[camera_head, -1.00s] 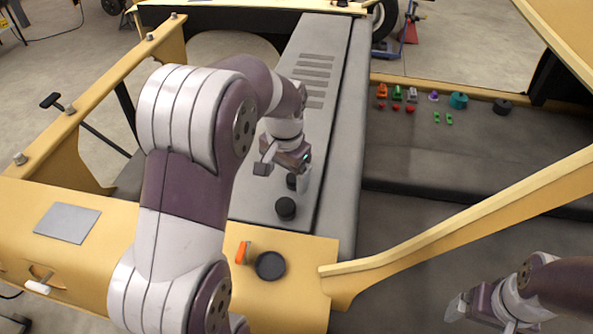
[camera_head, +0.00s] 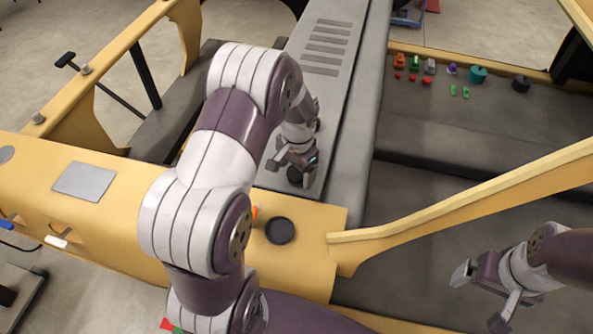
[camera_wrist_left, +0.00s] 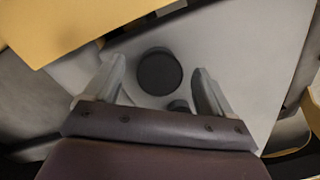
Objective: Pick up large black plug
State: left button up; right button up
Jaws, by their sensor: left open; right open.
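A large round black plug (camera_head: 295,178) stands on the grey panel, partly covered by my left gripper in the head view. In the left wrist view the plug (camera_wrist_left: 159,72) lies between the open fingers, nearer their tips, with a gap on each side. A smaller black plug (camera_wrist_left: 178,105) sits beside it, closer to the palm and the right finger. My left gripper (camera_head: 293,166) is open and empty, pointing down over the large plug. My right gripper (camera_head: 480,297) is open and empty at the lower right.
A black disc (camera_head: 280,230) lies on the yellow frame (camera_head: 120,220) in front. Several small coloured parts, a teal ring (camera_head: 477,74) and a black cylinder (camera_head: 521,83) stand on the dark shelf at the right. A yellow bar (camera_head: 450,210) runs between the right gripper and that shelf.

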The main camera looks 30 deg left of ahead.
pick_arm(q)
jog(key=shift+w+f, duration=0.1)
jog(key=shift+w, duration=0.05)
jog(key=c, duration=1.2)
